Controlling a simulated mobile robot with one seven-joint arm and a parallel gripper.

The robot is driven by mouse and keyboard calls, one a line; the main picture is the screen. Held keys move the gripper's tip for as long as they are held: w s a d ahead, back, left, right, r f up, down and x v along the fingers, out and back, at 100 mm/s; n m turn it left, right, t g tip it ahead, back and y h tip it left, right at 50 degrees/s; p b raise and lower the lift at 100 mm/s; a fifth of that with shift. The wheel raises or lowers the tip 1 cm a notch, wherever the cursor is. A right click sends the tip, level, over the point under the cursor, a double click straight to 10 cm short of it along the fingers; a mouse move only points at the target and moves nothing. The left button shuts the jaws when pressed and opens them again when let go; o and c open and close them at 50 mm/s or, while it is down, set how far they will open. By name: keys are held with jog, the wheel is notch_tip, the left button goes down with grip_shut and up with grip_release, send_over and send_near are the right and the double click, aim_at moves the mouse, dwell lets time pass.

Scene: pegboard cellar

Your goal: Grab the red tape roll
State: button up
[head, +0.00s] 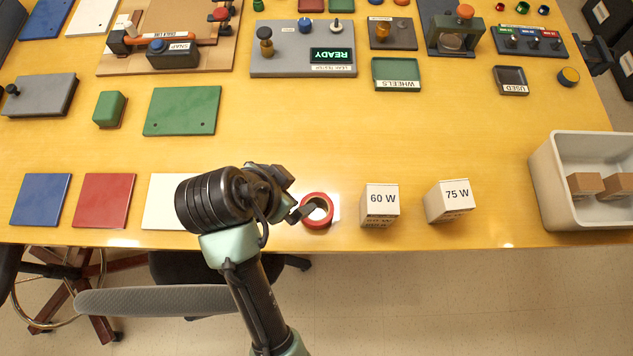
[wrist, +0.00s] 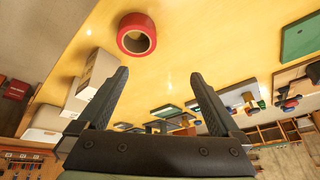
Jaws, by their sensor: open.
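The red tape roll (head: 317,210) lies flat on the yellow table near its front edge, left of the box marked 60 W. It also shows in the wrist view (wrist: 137,34), at the top, beyond the fingertips. My gripper (wrist: 158,74) is open, with nothing between its two dark fingers. In the head view my gripper (head: 299,214) is just left of the roll, close to it, and its fingertip overlaps the roll's left side. I cannot tell whether they touch.
White boxes marked 60 W (head: 380,203) and 75 W (head: 449,201) stand to the right. A grey bin (head: 550,185) with brown boxes is at the far right. White (head: 162,215), red (head: 103,201) and blue (head: 41,199) plates lie left. The table's middle is clear.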

jog(key=s+g+p, duration=0.1)
jog(key=s, duration=0.2)
send_near(321, 209)
jog(key=shift+w+a+f+m, duration=0.1)
jog(key=shift+w+f+m, duration=0.1)
jog(key=shift+f, duration=0.25)
jog(key=shift+w+a+f+m, duration=0.1)
jog(key=shift+w+f, duration=0.15)
jog(key=shift+f, duration=0.2)
jog(key=shift+d+p+x, duration=0.15)
jog(key=shift+p+x, duration=0.15)
jog(key=shift+x, duration=1.05)
jog(key=shift+d+p+x, duration=0.15)
jog(key=shift+p+x, duration=0.15)
jog(key=shift+x, duration=1)
jog(key=shift+s, duration=0.1)
jog(key=shift+h, duration=0.3)
jog(key=c, duration=1.2)
jog(key=shift+o, duration=0.2)
jog(key=shift+r, duration=0.1)
